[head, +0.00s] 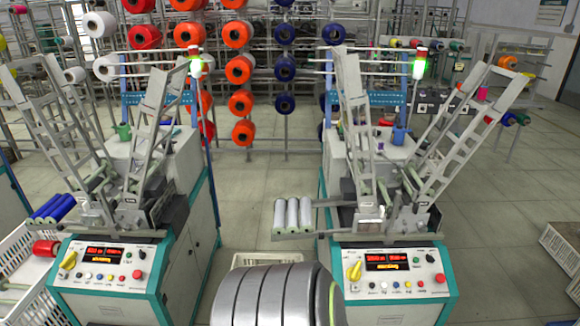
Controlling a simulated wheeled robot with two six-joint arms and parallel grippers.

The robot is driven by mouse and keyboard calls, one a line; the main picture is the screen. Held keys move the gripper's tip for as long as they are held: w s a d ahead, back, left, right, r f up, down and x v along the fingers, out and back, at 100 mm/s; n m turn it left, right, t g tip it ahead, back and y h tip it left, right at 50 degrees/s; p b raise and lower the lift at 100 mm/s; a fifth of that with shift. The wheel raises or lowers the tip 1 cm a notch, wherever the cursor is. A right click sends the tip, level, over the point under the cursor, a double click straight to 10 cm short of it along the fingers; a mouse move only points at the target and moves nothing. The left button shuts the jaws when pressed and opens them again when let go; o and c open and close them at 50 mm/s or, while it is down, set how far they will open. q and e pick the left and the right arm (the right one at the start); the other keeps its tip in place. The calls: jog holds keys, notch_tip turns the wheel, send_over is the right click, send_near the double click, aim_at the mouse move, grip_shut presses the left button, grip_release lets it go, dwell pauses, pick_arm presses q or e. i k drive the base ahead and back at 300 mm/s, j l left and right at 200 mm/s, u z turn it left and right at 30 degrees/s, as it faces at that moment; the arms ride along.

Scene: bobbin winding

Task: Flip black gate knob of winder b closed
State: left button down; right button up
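Two winders stand side by side in the head view, a left winder (190,225) and a right winder (339,170). I cannot read a letter on either, so I cannot tell which is winder b. Each front panel has a small dark knob at its upper right, one on the left panel (142,254) and one on the right panel (429,257). They are too small to tell their setting or whether either is the gate knob. Each panel also has a yellow knob, a lit red display and several buttons. Neither of my grippers is in view.
White bobbins (292,214) lie at the right winder's left side, blue ones (52,207) at the left winder. A white crate (22,246) holds a red spool. A rack of orange and blue spools (238,70) stands behind.

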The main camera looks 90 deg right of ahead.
aim_at(415, 208)
jog(key=l+z, duration=0.3)
jog(key=i+l+z, duration=0.1)
jog(key=l+z, duration=0.35)
jog(key=z, duration=0.95)
jog(key=i+l+z, duration=0.1)
jog(key=z, duration=0.9)
jog(key=i+z, duration=0.1)
jog(key=z, duration=0.95)
jog(key=i+z, duration=0.1)
jog(key=z, duration=0.95)
jog(key=i+j, duration=0.05)
